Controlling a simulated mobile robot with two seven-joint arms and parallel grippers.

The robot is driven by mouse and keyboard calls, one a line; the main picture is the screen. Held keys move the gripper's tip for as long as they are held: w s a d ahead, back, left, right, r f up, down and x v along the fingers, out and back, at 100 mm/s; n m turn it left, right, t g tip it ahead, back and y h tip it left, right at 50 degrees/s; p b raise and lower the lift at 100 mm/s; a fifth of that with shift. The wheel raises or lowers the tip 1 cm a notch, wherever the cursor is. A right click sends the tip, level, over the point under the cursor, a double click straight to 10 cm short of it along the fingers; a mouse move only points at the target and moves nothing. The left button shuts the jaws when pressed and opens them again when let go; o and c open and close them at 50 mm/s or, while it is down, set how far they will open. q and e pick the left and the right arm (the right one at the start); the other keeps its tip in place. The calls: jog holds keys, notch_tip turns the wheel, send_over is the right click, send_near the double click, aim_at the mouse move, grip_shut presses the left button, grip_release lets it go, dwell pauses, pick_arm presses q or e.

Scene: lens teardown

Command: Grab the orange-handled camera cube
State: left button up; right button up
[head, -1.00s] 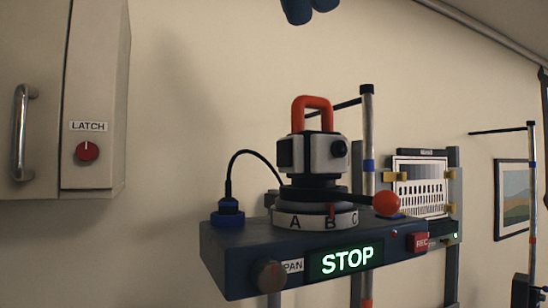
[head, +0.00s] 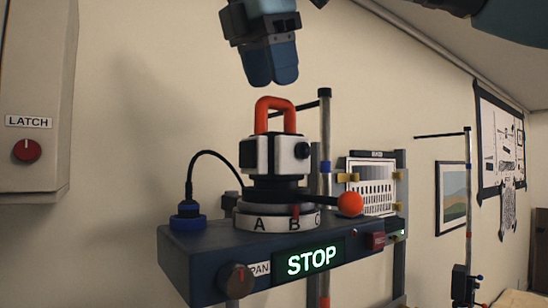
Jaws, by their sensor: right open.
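The camera cube (head: 274,155) is a white and black block with an orange arch handle (head: 276,105) on top. It sits upright on a round black mount above a white dial ring (head: 275,221) lettered A and B, on a dark blue base unit (head: 205,257). My right gripper (head: 271,82) hangs pointing down just above the handle, apart from it. It is open and empty, though its blue fingers overlap in this view. My left gripper is not in view.
The base has a green STOP display (head: 314,258), a PAN knob (head: 236,280), an orange ball lever (head: 350,204) and a plugged cable (head: 188,208). A metal pole (head: 325,140) stands close behind the cube. A cabinet (head: 38,90) with a LATCH knob is at left.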

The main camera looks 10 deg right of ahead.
aim_at(278, 104)
jog(key=x, duration=0.5)
jog(key=shift+w+d, duration=0.25)
jog(key=shift+w, duration=0.05)
jog(key=shift+s+a+r, duration=0.15)
jog(key=shift+s+a, duration=0.1)
jog(key=shift+s, duration=0.05)
jog(key=c, duration=0.3)
grip_shut()
dwell(0.4)
